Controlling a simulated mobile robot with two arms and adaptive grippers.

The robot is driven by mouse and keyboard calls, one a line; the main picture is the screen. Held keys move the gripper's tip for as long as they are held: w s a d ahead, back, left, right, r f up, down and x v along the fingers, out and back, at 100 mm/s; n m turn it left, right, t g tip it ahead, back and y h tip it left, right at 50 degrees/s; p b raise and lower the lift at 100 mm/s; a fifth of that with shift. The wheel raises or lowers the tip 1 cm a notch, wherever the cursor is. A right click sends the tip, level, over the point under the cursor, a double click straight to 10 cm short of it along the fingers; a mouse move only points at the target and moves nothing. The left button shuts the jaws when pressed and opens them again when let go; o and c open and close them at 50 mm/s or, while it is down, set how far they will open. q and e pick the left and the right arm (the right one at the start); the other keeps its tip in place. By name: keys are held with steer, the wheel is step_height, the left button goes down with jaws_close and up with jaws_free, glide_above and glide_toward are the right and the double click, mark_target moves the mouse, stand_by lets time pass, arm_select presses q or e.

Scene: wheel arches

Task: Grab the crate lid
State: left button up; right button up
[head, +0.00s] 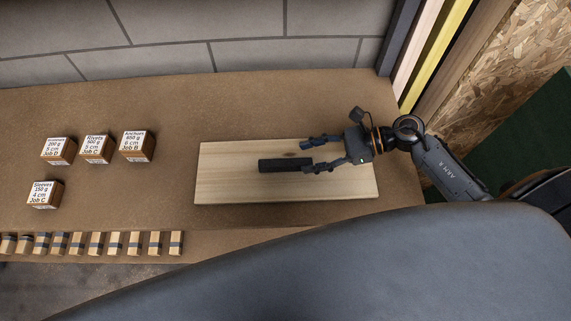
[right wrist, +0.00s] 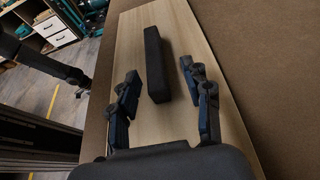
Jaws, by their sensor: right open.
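The crate lid (head: 228,184) is a flat light-wood board with a black bar handle (head: 281,165) on top. It lies on the brown surface in the head view. My right gripper (head: 306,156) is open and empty, its fingers near the right end of the handle. In the right wrist view the handle (right wrist: 156,66) runs ahead between the lines of the two fingers (right wrist: 158,87), over the lid (right wrist: 188,40). I cannot tell whether either finger touches the handle. My left gripper is not in view.
Several small labelled boxes (head: 97,149) stand at the left of the brown bench (head: 170,111). A row of small wooden blocks (head: 96,243) lines the front edge. A block wall (head: 247,51) is behind. A large dark form covers the lower right of the head view.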

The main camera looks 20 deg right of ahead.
mark_target(295, 162)
steer(key=shift+a, duration=0.35)
steer(key=p+x, duration=0.2)
steer(key=x, duration=0.1)
steer(key=shift+s+a, duration=0.1)
steer(key=shift+a, duration=0.35)
steer(key=shift+a+f, duration=0.3)
steer(key=shift+a, duration=0.15)
steer(key=shift+c, duration=1.3)
jaws_close()
